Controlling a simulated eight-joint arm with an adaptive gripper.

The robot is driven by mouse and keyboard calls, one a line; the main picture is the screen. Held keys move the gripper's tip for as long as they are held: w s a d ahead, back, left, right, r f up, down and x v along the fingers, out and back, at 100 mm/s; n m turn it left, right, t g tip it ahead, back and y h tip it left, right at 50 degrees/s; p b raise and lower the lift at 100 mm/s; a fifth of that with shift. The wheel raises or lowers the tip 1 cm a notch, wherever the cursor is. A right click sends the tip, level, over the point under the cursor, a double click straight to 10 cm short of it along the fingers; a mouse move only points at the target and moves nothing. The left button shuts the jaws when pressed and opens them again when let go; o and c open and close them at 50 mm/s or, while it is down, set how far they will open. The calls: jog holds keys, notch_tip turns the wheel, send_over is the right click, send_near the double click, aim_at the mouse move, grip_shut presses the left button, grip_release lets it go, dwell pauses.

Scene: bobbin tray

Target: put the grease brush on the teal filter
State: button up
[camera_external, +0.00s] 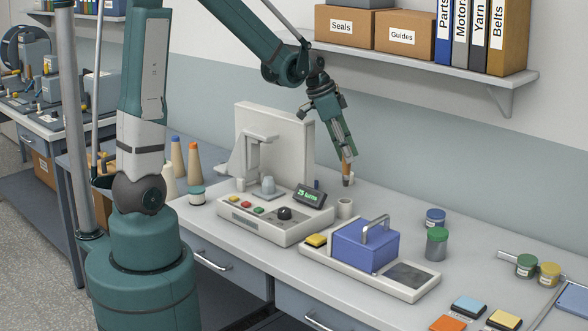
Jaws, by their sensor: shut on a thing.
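My gripper (346,157) hangs in the air above the back of the bench, right of the white upright panel. It is shut on a small brown, slim thing, which looks like the grease brush (347,172). The brush points down, with its lower end darker, and its upper part is hidden between the fingers. A flat light blue-teal square block (469,304), which looks like the teal filter, lies at the front right of the bench, well away from my gripper. Its top is bare.
A shelf (450,70) overhangs the back.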

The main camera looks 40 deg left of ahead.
notch_tip(320, 180, up, 23)
jog(key=s+a+n+y+p, duration=0.1)
jog(key=s+a+n, duration=0.25)
jog(key=a, duration=0.45)
jog(key=s+a+n+t+y+p, duration=0.1)
jog(key=s+a+n+y, duration=0.2)
jog(key=a, duration=0.6)
jog(key=s+a+n+p, duration=0.2)
jog(key=s+a+n, duration=0.25)
jog(key=a, duration=0.35)
jog(key=s+a+n+g+y+p, duration=0.2)
jog(key=s+a+n+y+p, duration=0.1)
jog(key=s+a+n, duration=1.15)
notch_tip(320, 180, down, 18)
jog(key=s+a+m, duration=0.1)
jog(key=a+m, duration=0.1)
jog(key=m, duration=0.1)
jog(key=shift+a+f+b, duration=0.2)
jog(key=shift+a+b, duration=0.05)
jog(key=shift+b, duration=0.05)
jog(key=shift+f, duration=0.15)
jog(key=shift+f, duration=2.95)
jog(key=shift+f+b, duration=0.4)
jog(key=shift+f, duration=1.5)
